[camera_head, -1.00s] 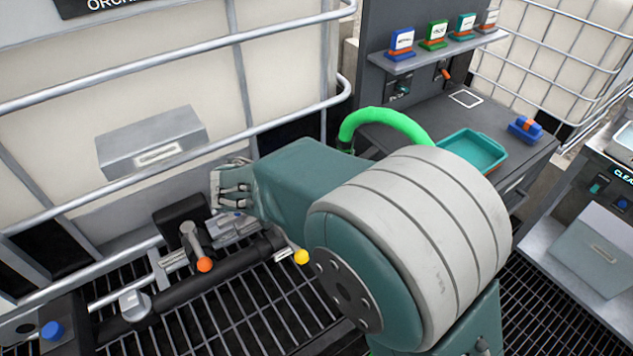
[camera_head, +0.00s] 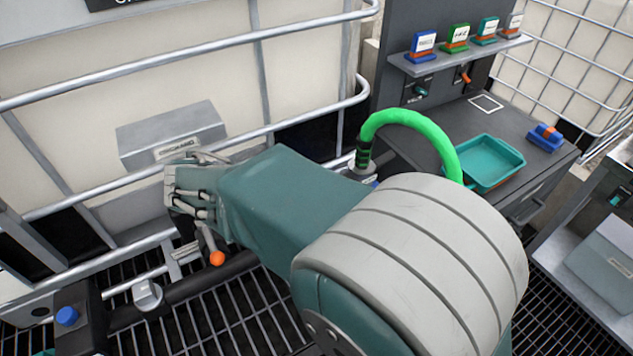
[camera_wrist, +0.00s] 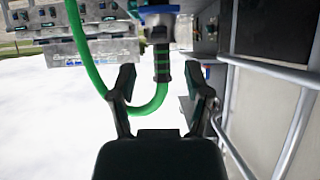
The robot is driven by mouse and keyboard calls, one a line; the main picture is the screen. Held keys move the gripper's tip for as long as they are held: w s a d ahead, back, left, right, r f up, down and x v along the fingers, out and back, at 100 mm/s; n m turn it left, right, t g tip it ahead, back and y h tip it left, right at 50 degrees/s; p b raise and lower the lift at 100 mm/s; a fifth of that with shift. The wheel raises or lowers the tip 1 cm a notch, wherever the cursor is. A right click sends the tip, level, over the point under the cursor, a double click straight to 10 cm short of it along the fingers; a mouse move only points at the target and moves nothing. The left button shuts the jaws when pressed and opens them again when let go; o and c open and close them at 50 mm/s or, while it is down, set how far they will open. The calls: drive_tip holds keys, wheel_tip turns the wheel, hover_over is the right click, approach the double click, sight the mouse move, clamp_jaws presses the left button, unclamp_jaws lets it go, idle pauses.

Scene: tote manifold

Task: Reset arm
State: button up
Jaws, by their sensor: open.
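My arm, teal with a large grey ribbed band, reaches leftward across the head view over the pipework. Its wrist end is at the left centre, above the pipe with the orange-knobbed lever (camera_head: 217,258). My gripper (camera_wrist: 162,90) shows in the wrist view with its two dark fingers spread apart and nothing held between them. A green hose (camera_wrist: 90,60) loops behind the fingers there, with a ribbed dark fitting (camera_wrist: 162,65). In the head view the green hose (camera_head: 415,118) arches from a fitting beside the metal cage to behind my arm. The fingertips cannot be made out in the head view.
A caged white tank (camera_head: 190,60) with a grey box (camera_head: 170,140) stands behind my arm. A bench at the right holds a teal tray (camera_head: 490,163) and a blue-orange item (camera_head: 545,136). Grating lies below.

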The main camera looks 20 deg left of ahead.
drive_tip(key=shift+v, duration=1.1)
drive_tip(key=d+r+n+g+y, duration=0.25)
drive_tip(key=d+g, duration=0.35)
drive_tip(key=d, duration=1.6)
drive_tip(key=s+d+n+t+y, duration=0.2)
drive_tip(key=s+d+n+y, duration=0.3)
drive_tip(key=s+d, duration=0.5)
drive_tip(key=d, duration=0.3)
drive_tip(key=shift+d+r, duration=0.15)
drive_tip(key=shift+d, duration=0.1)
